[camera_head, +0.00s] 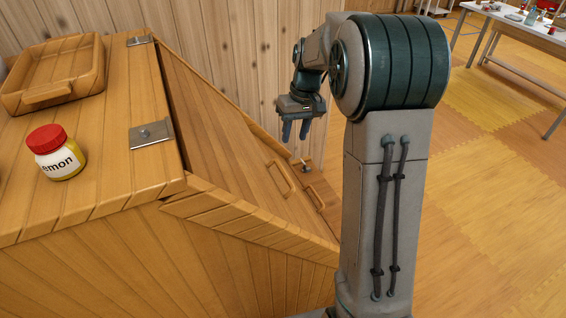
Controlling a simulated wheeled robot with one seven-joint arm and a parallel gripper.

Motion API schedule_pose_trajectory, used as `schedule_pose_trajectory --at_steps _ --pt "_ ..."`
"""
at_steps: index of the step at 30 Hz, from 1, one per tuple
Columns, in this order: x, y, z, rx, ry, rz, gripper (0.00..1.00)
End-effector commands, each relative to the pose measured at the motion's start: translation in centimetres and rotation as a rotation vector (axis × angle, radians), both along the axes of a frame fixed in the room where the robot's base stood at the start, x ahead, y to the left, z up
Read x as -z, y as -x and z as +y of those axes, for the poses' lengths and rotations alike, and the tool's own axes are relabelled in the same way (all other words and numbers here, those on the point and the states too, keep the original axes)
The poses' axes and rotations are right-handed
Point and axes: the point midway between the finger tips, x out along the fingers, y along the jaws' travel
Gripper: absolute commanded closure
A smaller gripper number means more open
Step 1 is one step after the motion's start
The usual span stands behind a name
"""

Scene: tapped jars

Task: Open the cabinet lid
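The wooden cabinet has a flat top and a sloping plank lid (225,135) that runs down to the right from two metal hinges (151,134). The lid lies down on its slope, with a dark gap along the hinge side. A wooden handle (281,179) sits near its lower edge. My gripper (296,131) hangs above the lower part of the lid, fingers pointing down. Its two fingers are apart with nothing between them, and it appears clear of the handle. My arm hides the area right of the lid.
A jar with a red cap (55,153) and a wooden tray (57,75) stand on the cabinet top. A second handle (316,197) and a small metal fitting (304,168) are beyond the lid handle. A plank wall stands behind. A table (520,22) is far right; the floor between is clear.

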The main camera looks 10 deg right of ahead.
Motion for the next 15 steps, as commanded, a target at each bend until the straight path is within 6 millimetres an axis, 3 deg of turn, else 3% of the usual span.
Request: schedule_pose_trajectory --at_steps 3,6,11,15 --pt "1.4 -2.1 -0.4 -0.017 -0.021 0.018 0.64" --pt "2.1 -2.9 -0.6 -0.026 -0.030 0.025 0.64" --pt "3.1 -3.2 -0.6 -0.032 -0.035 0.029 0.64" --pt "5.2 -3.0 -0.1 -0.032 -0.035 0.033 0.64"
